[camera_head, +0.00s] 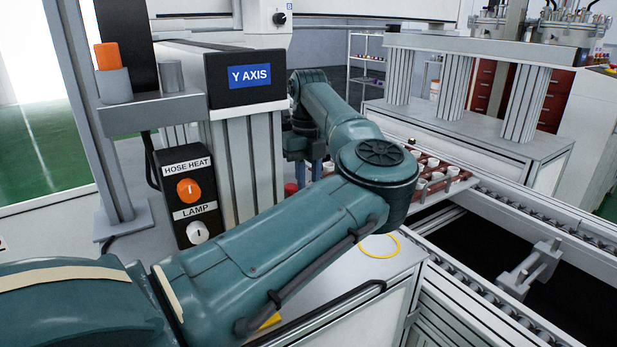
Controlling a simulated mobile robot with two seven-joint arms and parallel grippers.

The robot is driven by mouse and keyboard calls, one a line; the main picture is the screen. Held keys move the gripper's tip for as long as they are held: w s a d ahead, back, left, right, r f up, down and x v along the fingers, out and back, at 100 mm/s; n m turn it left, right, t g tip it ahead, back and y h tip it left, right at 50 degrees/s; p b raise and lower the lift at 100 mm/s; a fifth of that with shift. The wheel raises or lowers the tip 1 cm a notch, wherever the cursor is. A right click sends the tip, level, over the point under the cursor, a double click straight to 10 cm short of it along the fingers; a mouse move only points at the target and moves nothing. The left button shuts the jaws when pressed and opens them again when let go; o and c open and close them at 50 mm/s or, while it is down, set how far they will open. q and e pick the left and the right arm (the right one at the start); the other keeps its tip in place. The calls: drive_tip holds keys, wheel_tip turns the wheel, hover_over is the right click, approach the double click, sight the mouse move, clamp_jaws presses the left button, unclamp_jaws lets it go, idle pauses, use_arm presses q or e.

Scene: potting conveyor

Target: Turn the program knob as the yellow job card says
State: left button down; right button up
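My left arm reaches across the picture from the lower left, and its gripper (315,171) hangs behind my forearm, mostly hidden. Its finger gap is not clear. My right gripper is not in view. A black control box (184,158) carries an orange knob (189,190) under the label HOSE HEAT and a white knob (199,232) under LAMP. A small dark knob (280,18) sits on a white housing at the top; no label is readable. No knob labelled program shows. A yellow piece (269,321) peeks out below my forearm; I cannot tell whether it is the job card.
A yellow ring (379,246) lies on the pale worktop (345,284). A tray (447,187) of small white-topped items stands behind my elbow by the roller conveyor (480,290). The Y AXIS unit (217,85) and an orange-capped post (107,56) stand at the left.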

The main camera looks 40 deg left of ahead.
use_arm(q)
drive_tip(key=m, duration=0.6)
drive_tip(key=shift+m, duration=0.3)
drive_tip(key=m, duration=0.3)
drive_tip(key=shift+m+b, duration=0.3)
drive_tip(key=shift+m, duration=0.5)
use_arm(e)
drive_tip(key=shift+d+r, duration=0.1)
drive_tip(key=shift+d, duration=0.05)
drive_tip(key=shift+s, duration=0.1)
use_arm(q)
drive_tip(key=c, duration=1.2)
unclamp_jaws()
drive_tip(key=shift+c, duration=0.2)
